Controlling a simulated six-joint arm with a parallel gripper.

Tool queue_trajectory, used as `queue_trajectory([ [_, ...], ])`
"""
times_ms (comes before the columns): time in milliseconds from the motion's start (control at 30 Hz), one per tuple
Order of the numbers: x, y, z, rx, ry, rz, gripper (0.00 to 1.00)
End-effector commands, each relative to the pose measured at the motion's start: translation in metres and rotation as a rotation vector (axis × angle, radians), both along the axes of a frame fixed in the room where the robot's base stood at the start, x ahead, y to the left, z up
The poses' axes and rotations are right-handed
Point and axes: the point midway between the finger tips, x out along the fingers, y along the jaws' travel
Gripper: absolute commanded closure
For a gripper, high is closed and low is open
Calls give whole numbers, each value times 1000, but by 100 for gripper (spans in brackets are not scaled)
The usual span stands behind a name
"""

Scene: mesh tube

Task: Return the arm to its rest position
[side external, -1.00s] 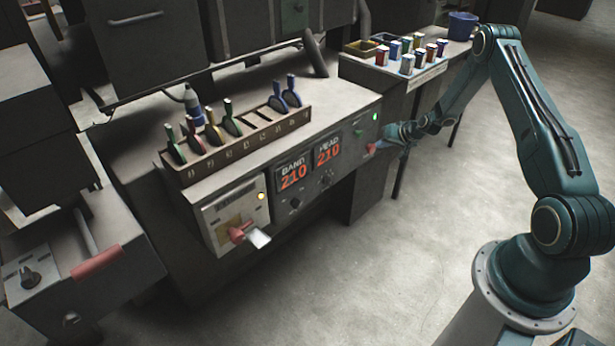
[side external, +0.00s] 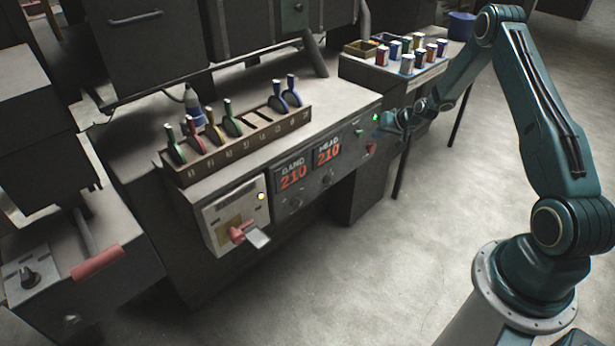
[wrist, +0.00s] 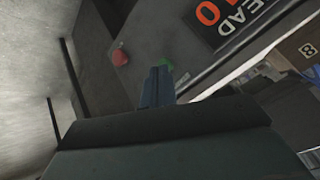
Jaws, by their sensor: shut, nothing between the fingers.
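My gripper (side external: 381,122) is in front of the right end of the machine's control panel (side external: 275,200), close to the green button (side external: 359,132) and above the red button (side external: 371,149). In the wrist view its fingers (wrist: 157,86) are together with nothing between them. There the red button (wrist: 120,57) is to the left of the fingertips, and the green button (wrist: 166,63) is partly hidden by them. A green lamp (side external: 376,117) shows at the gripper's tip in the side view. I cannot tell whether the fingertips touch the panel.
A wooden rack (side external: 240,145) of coloured-handled tools stands on the machine top. The floor (side external: 400,270) before the machine is clear.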

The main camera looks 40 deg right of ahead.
Motion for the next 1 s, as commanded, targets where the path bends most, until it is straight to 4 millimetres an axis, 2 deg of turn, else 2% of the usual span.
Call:
queue_trajectory([
  [33,3,7,15,-11,3,20,100],
  [200,8,35,62,-42,31,85,100],
  [467,2,82,130,-92,75,175,100],
  [767,-22,137,199,-148,120,266,100],
  [1000,-54,180,246,-191,152,329,100],
])
